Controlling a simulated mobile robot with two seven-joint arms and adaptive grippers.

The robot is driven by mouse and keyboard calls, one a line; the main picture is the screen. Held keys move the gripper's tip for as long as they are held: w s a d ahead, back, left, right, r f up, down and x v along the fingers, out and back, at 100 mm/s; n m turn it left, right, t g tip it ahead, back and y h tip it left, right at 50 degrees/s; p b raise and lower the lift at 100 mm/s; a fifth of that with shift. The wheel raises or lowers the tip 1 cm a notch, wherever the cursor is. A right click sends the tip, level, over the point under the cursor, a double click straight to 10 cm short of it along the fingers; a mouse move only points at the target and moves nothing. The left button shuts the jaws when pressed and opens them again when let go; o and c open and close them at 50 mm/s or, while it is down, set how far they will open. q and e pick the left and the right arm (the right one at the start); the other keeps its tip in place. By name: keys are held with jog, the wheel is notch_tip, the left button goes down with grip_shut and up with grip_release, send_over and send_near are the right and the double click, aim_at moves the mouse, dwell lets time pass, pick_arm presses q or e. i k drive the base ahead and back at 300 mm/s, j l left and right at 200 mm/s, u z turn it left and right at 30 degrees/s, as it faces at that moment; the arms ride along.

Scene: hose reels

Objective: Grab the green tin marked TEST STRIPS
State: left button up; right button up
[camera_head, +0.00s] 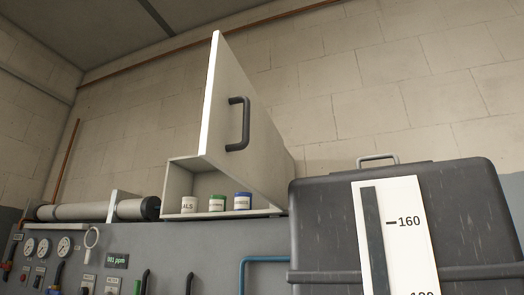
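A small tin with a green top (217,199) stands upright inside an open white cabinet (177,184); its label is too small to read. To its left is a white tin (189,204) whose label shows the letters "ALS". To its right is a tin with a blue top (243,202), its label also unreadable. All three stand in a row on the cabinet floor. Neither of my grippers is in view.
The cabinet door (245,120) is swung up and open, with a dark handle (238,124). A grey panel with gauges (47,246) is below left. A large dark case (455,215) with a white scale plate (400,235) stands at the right.

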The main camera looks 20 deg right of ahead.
aim_at(217, 202)
jog(key=i+j+z, duration=0.3)
jog(key=j+z, duration=0.2)
jog(key=j, duration=0.35)
jog(key=i+j+z, duration=0.1)
jog(key=j+z, duration=0.4)
jog(key=j, duration=0.4)
jog(key=j+z, duration=0.45)
jog(key=j, duration=0.5)
jog(key=i+j+z, duration=0.25)
jog(key=j, duration=0.3)
jog(key=i+j+z, duration=0.25)
jog(key=j, duration=0.4)
jog(key=i, duration=0.1)
